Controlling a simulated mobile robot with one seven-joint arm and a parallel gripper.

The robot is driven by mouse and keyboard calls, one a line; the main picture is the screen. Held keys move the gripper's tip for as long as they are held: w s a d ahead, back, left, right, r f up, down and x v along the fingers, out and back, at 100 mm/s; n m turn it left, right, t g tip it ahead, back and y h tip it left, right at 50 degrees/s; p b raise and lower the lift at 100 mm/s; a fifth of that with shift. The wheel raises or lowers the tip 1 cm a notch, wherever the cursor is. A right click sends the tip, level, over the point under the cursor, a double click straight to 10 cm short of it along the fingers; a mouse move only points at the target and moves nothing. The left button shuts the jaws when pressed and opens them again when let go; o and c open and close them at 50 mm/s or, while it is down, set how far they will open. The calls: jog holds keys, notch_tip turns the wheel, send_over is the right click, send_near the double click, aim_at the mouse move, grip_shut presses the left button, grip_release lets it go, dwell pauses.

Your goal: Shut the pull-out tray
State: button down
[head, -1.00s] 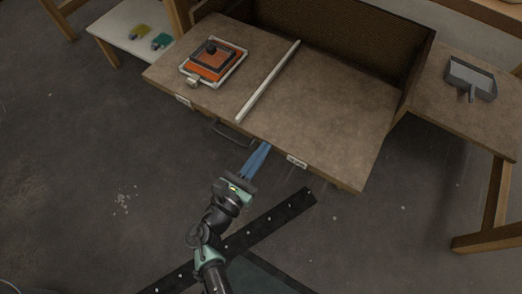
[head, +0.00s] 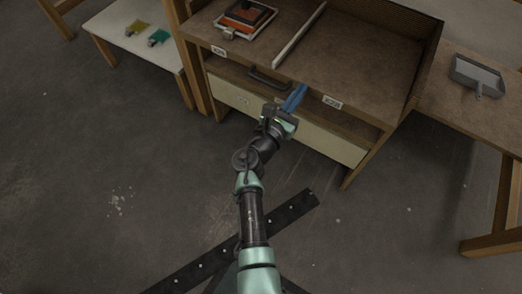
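The pull-out tray (head: 365,75) is a wide brown board in the wooden cabinet. Its front edge, with a dark handle (head: 268,79) and two small white labels, now lies close to the cabinet's front; I cannot tell if it is fully flush. My gripper (head: 296,95) is at the front edge, right of the handle. Its blue fingers look closed together with nothing between them. Their tips reach the tray's edge and seem to touch it, though the contact is not clear.
An orange framed piece (head: 248,15) and a pale bar (head: 299,35) lie on the tray. A cream drawer front (head: 325,145) shows below. A side table with a grey dustpan (head: 478,75) stands right, and a white table (head: 120,30) stands left. The floor in front is open.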

aim_at(314, 72)
jog(key=b+x, duration=0.3)
jog(key=x, duration=0.4)
jog(key=shift+w+d+f+b, duration=0.1)
jog(key=shift+w+d+b, duration=0.2)
jog(key=shift+b, duration=0.1)
jog(key=shift+w+r, duration=0.15)
jog(key=shift+r, duration=0.3)
jog(key=shift+d, duration=0.15)
